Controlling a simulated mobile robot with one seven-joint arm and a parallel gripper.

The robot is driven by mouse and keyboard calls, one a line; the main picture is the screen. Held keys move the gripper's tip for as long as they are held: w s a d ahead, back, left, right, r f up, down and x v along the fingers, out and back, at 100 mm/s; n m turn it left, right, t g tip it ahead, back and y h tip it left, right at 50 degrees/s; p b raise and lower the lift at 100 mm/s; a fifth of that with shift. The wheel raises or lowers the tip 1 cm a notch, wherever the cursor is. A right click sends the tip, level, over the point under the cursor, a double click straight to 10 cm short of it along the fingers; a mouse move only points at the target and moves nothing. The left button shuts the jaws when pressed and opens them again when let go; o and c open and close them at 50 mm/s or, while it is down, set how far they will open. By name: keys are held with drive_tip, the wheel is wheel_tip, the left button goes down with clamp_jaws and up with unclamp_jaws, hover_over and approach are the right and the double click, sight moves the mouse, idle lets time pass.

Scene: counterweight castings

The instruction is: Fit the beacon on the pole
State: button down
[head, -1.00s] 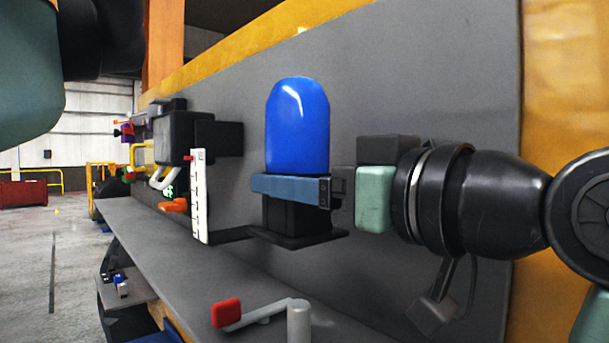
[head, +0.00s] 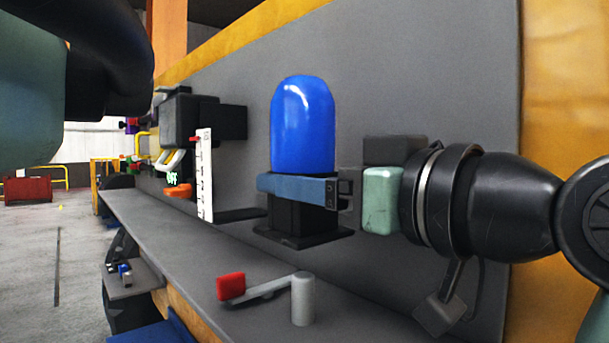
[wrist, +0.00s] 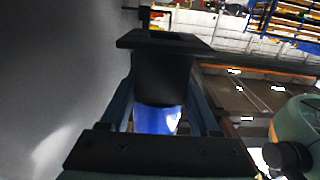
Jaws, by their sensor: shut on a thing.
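The beacon is a blue dome (head: 302,125) on a black base (head: 300,218) with a wide flange at the bottom. My gripper (head: 290,187) is shut on the base just below the dome and holds the beacon upright in the air. The wrist view shows the black base (wrist: 165,75) between the two fingers, flange at the top and the blue dome (wrist: 157,120) partly hidden behind the gripper body. A short grey upright post (head: 303,300), which may be the pole, stands on the ledge below the beacon. A lever with a red grip (head: 231,287) joins it.
A grey wall panel (head: 440,70) stands close behind the beacon. The grey ledge (head: 190,250) runs along it. Further left are a white marked strip (head: 205,175), a black box (head: 178,130) and an orange piece (head: 178,190). The open floor (head: 40,260) is at left.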

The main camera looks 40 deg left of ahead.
sight(314, 233)
wheel_tip(314, 233, down, 2)
drive_tip(key=shift+w+f+b, duration=0.1)
drive_tip(key=shift+b, duration=0.45)
drive_tip(key=shift+f, duration=0.25)
drive_tip(key=shift+f+b, duration=0.9)
drive_tip(key=shift+b, duration=0.05)
idle(0.8)
drive_tip(key=shift+c, duration=0.2)
unclamp_jaws()
drive_tip(key=shift+f, duration=0.1)
drive_tip(key=d+b, duration=0.1)
drive_tip(key=d, duration=0.3)
drive_tip(key=d+b, duration=0.2)
drive_tip(key=d, duration=0.2)
drive_tip(key=s+d+b, duration=0.1)
drive_tip(key=d, duration=0.4)
drive_tip(key=shift+b, duration=0.35)
